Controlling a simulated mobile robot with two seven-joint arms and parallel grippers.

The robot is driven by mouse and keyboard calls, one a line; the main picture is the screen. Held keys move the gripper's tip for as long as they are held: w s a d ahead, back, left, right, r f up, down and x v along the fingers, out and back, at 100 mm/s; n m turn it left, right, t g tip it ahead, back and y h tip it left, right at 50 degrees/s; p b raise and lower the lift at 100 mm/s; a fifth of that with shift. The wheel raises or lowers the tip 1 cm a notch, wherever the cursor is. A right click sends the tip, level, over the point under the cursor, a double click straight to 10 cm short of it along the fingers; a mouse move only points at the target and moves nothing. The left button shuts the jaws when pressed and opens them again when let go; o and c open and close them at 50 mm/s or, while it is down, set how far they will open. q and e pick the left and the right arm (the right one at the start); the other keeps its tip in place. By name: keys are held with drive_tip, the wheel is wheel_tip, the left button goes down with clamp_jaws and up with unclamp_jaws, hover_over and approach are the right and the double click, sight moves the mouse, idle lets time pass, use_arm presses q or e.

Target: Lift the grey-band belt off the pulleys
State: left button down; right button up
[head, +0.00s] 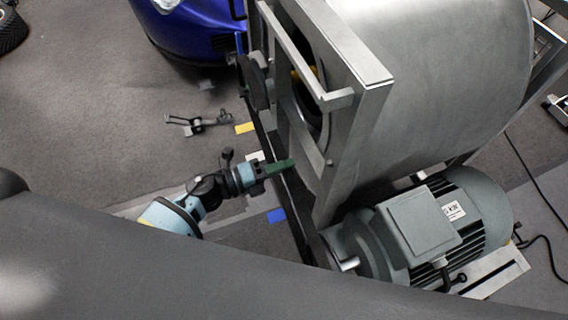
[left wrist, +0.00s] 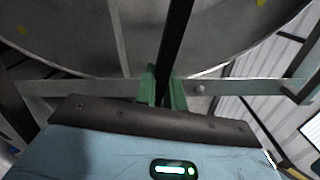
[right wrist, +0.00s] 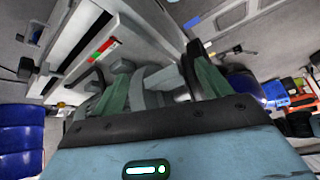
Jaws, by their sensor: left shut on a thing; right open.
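The belt shows as a dark strip (left wrist: 178,40) in the left wrist view, running up from between the green fingers of my left gripper (left wrist: 163,86). The gripper is shut on it. In the head view my left gripper (head: 281,166) is at the side of the drum frame, and the belt (head: 298,222) runs down beside the frame towards the motor. A dark round pulley (head: 257,84) is at the upper end. No grey band can be made out. My right gripper (right wrist: 160,88) is open and shows only in its own wrist view, with nothing clearly between its fingers.
The large grey drum (head: 440,70) in its metal frame (head: 350,120) fills the right side. A grey motor (head: 425,230) stands below it. A blue car (head: 190,30) is at the back. A small metal tool (head: 198,123) and a blue floor marker (head: 277,215) are on the left.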

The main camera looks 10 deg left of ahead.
use_arm(q)
drive_tip(key=shift+s+a, duration=0.3)
drive_tip(key=shift+a, duration=0.2)
use_arm(e)
drive_tip(key=shift+s, duration=0.35)
use_arm(q)
drive_tip(key=shift+s+a, duration=0.15)
drive_tip(key=shift+a, duration=0.1)
drive_tip(key=shift+a, duration=0.1)
use_arm(e)
drive_tip(key=shift+w+r, duration=0.1)
drive_tip(key=shift+w, duration=0.35)
use_arm(q)
drive_tip(key=shift+s+a, duration=0.4)
drive_tip(key=shift+a, duration=0.05)
use_arm(e)
drive_tip(key=shift+s, duration=0.1)
use_arm(q)
drive_tip(key=shift+s+a, duration=0.15)
drive_tip(key=shift+a, duration=0.05)
use_arm(e)
drive_tip(key=shift+s, duration=0.3)
use_arm(q)
drive_tip(key=v, duration=1)
drive_tip(key=shift+s+a+r, duration=0.2)
drive_tip(key=shift+a+r, duration=0.05)
use_arm(e)
drive_tip(key=shift+w+r, duration=0.1)
drive_tip(key=shift+w, duration=0.3)
